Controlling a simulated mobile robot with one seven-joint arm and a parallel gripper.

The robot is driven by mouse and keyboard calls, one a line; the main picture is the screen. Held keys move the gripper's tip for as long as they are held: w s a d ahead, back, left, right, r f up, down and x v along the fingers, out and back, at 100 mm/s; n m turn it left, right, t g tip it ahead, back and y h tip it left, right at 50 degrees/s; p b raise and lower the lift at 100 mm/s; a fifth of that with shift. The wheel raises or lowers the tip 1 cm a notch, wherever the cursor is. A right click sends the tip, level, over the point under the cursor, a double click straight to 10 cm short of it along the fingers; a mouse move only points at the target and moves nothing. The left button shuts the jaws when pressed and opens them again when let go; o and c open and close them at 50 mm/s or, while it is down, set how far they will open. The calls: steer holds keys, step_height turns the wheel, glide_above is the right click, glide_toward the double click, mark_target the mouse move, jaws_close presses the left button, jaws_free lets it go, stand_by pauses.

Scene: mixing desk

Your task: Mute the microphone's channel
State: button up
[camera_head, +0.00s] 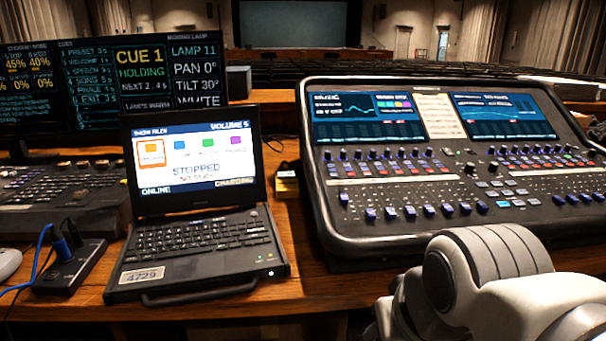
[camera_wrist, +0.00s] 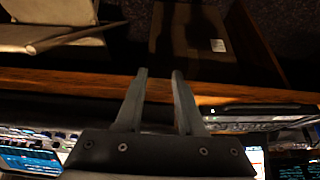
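The mixing desk (camera_head: 405,228) stands on the right of the table, with two lit screens, rows of knobs, small coloured buttons and a line of blue fader caps (camera_head: 410,212). A pale label sheet (camera_head: 440,116) sits between its screens; its writing is too small to read. I cannot tell which channel is the microphone's. In the wrist view, my gripper (camera_wrist: 159,74) is empty, its two fingers apart above the wooden table edge. In the head view my arm covers the desk's lower right front, and the fingers do not show.
A laptop (camera_head: 200,240) showing "STOPPED" stands left of the desk. A small black box (camera_head: 68,268) with blue cables, a lighting console (camera_head: 55,195) and cue monitors (camera_head: 115,85) are farther left. A small yellow-labelled item (camera_head: 287,186) lies between laptop and desk.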

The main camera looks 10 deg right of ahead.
jaws_close()
stand_by(1.4)
